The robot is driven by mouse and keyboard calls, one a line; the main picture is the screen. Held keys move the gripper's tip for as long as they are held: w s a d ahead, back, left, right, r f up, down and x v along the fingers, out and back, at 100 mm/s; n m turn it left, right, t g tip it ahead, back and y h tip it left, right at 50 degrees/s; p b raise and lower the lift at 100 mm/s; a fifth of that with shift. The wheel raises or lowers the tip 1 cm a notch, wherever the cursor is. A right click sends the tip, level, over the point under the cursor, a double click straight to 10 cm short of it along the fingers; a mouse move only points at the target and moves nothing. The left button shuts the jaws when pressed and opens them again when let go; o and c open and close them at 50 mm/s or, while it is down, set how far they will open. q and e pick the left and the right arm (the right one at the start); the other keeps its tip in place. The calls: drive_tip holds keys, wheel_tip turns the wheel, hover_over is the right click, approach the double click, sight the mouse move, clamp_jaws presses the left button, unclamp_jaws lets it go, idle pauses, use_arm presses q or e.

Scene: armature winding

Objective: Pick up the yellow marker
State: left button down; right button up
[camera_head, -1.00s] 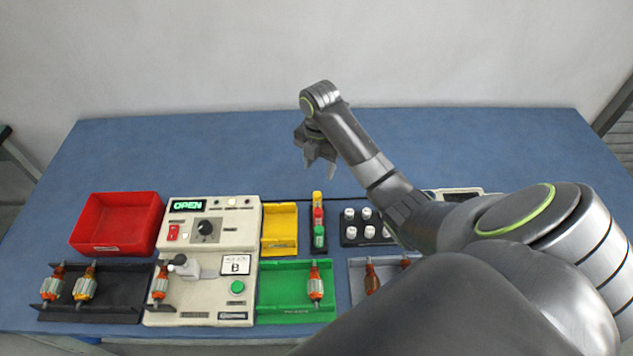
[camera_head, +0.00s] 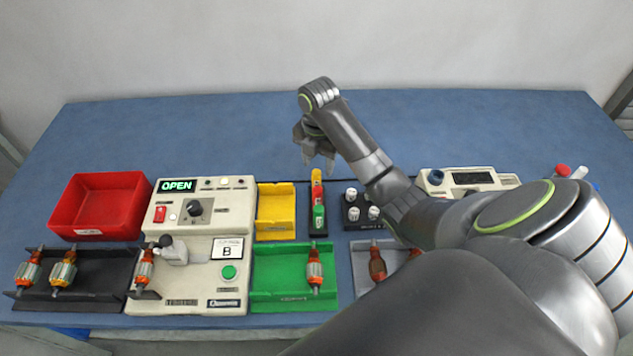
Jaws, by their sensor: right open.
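The yellow marker (camera_head: 316,176) stands at the back of a small dark holder, behind a red marker (camera_head: 317,194) and a green marker (camera_head: 319,217). My right gripper (camera_head: 318,165) points down with its two fingers apart and nothing between them. In the picture its fingertips are just above the top of the yellow marker. I cannot tell the exact height or depth gap between them. My left gripper is not in view.
A yellow tray (camera_head: 276,232) stands left of the holder, and a black rack of white-capped bottles (camera_head: 353,197) right of it. A green tray (camera_head: 271,300) with an armature lies in front. The winding machine (camera_head: 222,275) and red bin (camera_head: 68,215) are further left. The back of the blue table is clear.

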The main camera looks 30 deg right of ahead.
sight(318, 172)
wheel_tip(318, 172, down, 4)
drive_tip(key=shift+r+b, duration=0.25)
drive_tip(key=shift+b, duration=1)
drive_tip(key=shift+w+a+f+p, duration=0.1)
drive_tip(key=shift+f+p, duration=0.15)
drive_tip(key=shift+f, duration=1.05)
drive_tip(key=shift+w+f+p, duration=0.1)
drive_tip(key=shift+f+p, duration=0.1)
drive_tip(key=shift+f, duration=1.05)
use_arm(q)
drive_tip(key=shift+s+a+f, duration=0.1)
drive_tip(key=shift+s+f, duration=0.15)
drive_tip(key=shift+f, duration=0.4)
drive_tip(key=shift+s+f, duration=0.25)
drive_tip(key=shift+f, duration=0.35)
use_arm(e)
drive_tip(key=shift+r, duration=0.1)
clamp_jaws()
